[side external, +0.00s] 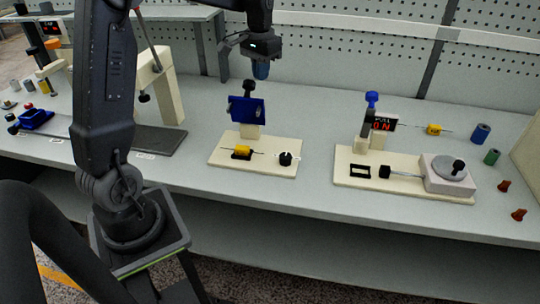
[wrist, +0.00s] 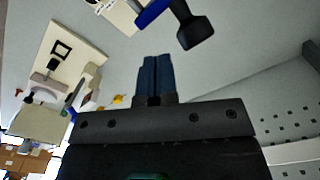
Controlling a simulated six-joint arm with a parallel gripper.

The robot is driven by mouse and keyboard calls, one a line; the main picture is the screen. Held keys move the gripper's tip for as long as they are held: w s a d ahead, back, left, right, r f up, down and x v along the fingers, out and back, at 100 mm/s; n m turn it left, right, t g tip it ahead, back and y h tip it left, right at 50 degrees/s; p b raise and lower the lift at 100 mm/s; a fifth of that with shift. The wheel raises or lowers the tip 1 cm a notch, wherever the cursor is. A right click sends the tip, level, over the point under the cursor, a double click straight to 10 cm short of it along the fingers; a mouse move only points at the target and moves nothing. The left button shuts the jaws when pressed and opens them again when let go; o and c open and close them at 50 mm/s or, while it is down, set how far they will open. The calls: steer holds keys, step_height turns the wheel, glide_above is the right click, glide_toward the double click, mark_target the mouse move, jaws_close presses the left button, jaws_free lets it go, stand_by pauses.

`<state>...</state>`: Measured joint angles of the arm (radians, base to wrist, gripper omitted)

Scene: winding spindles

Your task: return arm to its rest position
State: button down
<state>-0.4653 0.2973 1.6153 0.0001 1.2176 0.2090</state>
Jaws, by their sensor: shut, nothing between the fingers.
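My gripper (side external: 261,70) hangs high above the bench, behind and above the middle fixture, with its blue fingers pointing down. In the wrist view my gripper (wrist: 155,72) shows its blue fingers together, with nothing between them. It touches nothing that I can see. My dark arm rises at the left of the side view and reaches across its top.
Below stands the middle fixture (side external: 222,160) with a blue tilted plate (side external: 247,108), a yellow spool (side external: 242,150) and a black knob (side external: 285,158). To the right is another fixture (side external: 345,179) with a round disc (side external: 453,167). A perforated panel (side external: 345,50) stands behind the bench.

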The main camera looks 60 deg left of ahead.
steer(key=s+d+r+m+t, duration=0.25)
steer(key=s+d+r, duration=0.25)
steer(key=s+d, duration=0.65)
steer(key=s+d+f+t, duration=0.2)
steer(key=s+d+t, duration=0.1)
steer(key=s+d, duration=0.5)
steer(key=shift+s+d+f, duration=0.15)
steer(key=shift+s+d, duration=0.1)
steer(key=shift+s, duration=0.3)
steer(key=shift+w+m, duration=0.1)
steer(key=shift+m, duration=0.15)
steer(key=w+a+r+n+g+y, duration=0.1)
steer(key=w+a+n, duration=0.2)
steer(key=w+a, duration=0.45)
steer(key=w+a+r+n+g, duration=0.1)
steer(key=w+a+n+g, duration=0.15)
steer(key=w+a, duration=0.5)
steer(key=w+a+f+n, duration=0.1)
steer(key=a+f+n, duration=0.15)
steer(key=a, duration=0.75)
step_height(320, 180, down, 6)
steer(key=n, duration=0.1)
steer(key=shift+a+g, duration=0.3)
steer(key=shift+a, duration=0.15)
